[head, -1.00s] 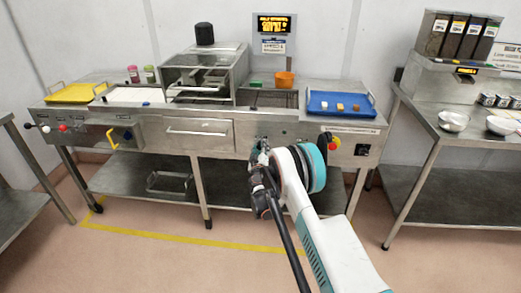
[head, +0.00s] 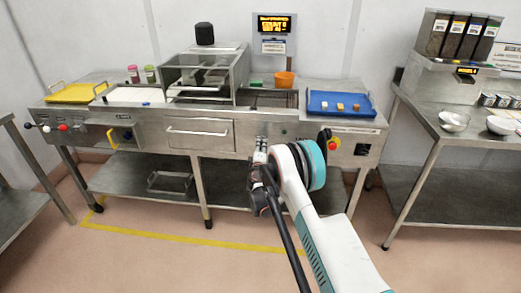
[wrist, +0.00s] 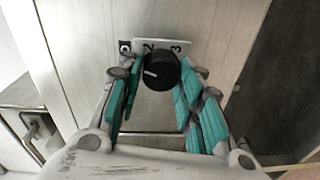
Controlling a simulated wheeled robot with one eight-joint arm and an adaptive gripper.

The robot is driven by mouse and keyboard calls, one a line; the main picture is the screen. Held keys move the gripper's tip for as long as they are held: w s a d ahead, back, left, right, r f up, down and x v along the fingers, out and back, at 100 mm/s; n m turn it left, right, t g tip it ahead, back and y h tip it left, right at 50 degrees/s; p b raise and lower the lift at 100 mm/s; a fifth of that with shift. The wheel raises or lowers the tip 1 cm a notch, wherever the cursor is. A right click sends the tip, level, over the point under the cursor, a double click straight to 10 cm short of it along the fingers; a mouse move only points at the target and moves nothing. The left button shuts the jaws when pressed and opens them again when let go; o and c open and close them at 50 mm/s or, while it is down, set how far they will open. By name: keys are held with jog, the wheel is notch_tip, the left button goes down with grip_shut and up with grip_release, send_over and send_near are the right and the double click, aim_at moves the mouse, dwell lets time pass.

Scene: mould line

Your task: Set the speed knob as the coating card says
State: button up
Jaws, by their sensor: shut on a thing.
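The speed knob (wrist: 160,70) is round and black, on the machine's front panel. Its white pointer line points left in the wrist view. A label plate (wrist: 163,46) behind it carries numbers; a 2 and a 3 can be read. My gripper (wrist: 155,88) has its teal fingers shut on the knob, one on each side. In the head view my gripper (head: 261,148) is at the front panel, right of the drawer, and the knob is hidden there. A small white card (head: 274,46) hangs under the display; its print is too small to read, and I cannot tell if it is the coating card.
An amber display (head: 274,24) stands behind the machine. A red stop button (head: 334,144) sits right of my gripper. A side table with bowls (head: 453,121) stands right.

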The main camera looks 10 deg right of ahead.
jog(key=shift+a+n, duration=0.15)
jog(key=shift+n, duration=1.65)
jog(key=shift+f, duration=0.1)
jog(key=o, duration=1.1)
jog(key=shift+c, duration=0.2)
jog(key=v, duration=1.2)
